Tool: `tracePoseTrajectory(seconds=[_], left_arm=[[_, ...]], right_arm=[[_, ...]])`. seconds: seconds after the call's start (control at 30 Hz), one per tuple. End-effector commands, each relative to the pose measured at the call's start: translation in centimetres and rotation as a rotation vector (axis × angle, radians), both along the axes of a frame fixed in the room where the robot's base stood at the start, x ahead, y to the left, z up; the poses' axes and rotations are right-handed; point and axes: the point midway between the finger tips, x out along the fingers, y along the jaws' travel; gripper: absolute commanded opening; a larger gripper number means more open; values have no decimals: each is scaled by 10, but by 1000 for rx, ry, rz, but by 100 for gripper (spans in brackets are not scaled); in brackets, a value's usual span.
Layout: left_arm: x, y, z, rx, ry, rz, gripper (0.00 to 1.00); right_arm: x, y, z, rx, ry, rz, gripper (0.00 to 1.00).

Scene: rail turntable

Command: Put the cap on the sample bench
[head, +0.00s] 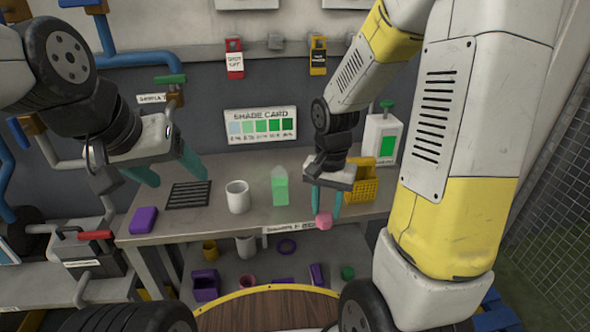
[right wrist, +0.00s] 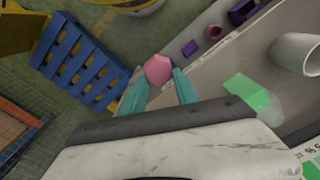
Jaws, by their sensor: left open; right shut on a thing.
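The cap (head: 324,221) is a small pink faceted piece. My right gripper (head: 326,209) is shut on it, with its teal fingers pointing down near the front edge of the sample bench (head: 215,222). In the right wrist view the cap (right wrist: 158,70) sits between the fingertips, with the floor and a lower shelf behind it. I cannot tell whether it is over the bench top or just in front of it. My left gripper (head: 172,172) is open and empty above the bench's left part.
On the bench stand a purple block (head: 143,220), a dark rack (head: 189,194), a white cup (head: 238,197), a green bottle (head: 280,187) and a yellow basket (head: 361,184). Several small items lie on the shelf below. A round wooden turntable (head: 265,312) is in front. Bare bench top shows between the items.

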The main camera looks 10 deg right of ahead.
Motion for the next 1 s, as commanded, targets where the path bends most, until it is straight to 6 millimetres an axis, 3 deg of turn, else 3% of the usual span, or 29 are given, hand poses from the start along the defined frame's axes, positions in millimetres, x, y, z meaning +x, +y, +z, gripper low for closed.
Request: tracePoseTrajectory(seconds=[0.17,0.5,0.63,0.87,1.0], left_arm=[[0,0,0,0,-1,0,70],[0,0,0,0,-1,0,70],[0,0,0,0,-1,0,70],[0,0,0,0,-1,0,70],[0,0,0,0,-1,0,70]], right_arm=[[22,-4,-1,0,2,-23,0],[113,-17,-10,0,0,-20,0],[139,-21,-12,0,0,-19,0],[153,-23,-16,0,1,-17,0],[152,-23,-33,0,4,-16,0]])
